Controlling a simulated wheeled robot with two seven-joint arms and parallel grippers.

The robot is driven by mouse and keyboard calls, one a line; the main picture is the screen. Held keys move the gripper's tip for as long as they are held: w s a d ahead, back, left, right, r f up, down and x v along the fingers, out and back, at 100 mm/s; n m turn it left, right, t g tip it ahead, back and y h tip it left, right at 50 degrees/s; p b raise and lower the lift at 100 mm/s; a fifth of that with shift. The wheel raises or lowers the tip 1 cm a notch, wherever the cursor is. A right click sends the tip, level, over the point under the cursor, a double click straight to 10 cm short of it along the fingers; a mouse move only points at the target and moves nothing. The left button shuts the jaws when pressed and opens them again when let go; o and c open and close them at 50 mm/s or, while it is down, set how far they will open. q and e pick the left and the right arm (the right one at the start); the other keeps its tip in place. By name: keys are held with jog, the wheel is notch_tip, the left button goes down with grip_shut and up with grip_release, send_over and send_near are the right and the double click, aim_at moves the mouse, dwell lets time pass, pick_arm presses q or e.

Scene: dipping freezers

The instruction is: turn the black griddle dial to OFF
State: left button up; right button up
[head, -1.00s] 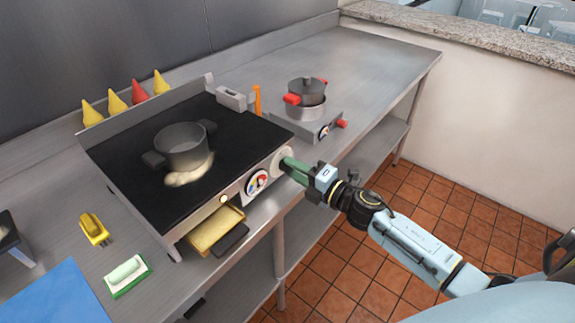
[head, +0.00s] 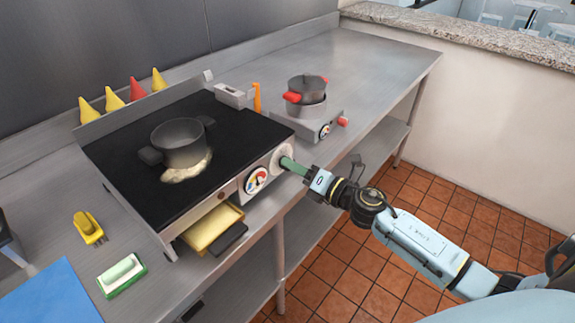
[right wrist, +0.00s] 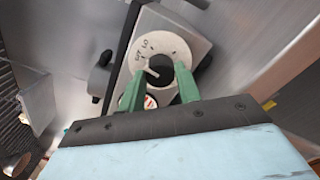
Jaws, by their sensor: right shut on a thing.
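The black griddle dial (right wrist: 160,72) shows in the right wrist view on a pale round plate with small markings. Its white pointer lies on the left side of the knob, near lettering too small to read surely. My right gripper (right wrist: 160,80) has its green fingers on either side of the dial, shut on it. In the head view the right gripper (head: 289,163) reaches the right end of the griddle's front panel, and its fingers hide the knob. The pale plate (head: 277,155) shows around them. The griddle (head: 140,185) carries a grey pot (head: 181,146).
A gauge (head: 257,180) and a dark indicator light (head: 221,194) sit left of the dial. A yellow drip tray (head: 212,228) juts out below. A small burner (head: 312,128) with a red-handled pot stands to the right. Floor in front is clear.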

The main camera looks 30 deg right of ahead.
jog(key=shift+f+n, duration=0.1)
jog(key=shift+n, duration=0.6)
jog(key=o, duration=0.8)
jog(key=b+v, duration=0.1)
jog(key=v, duration=0.6)
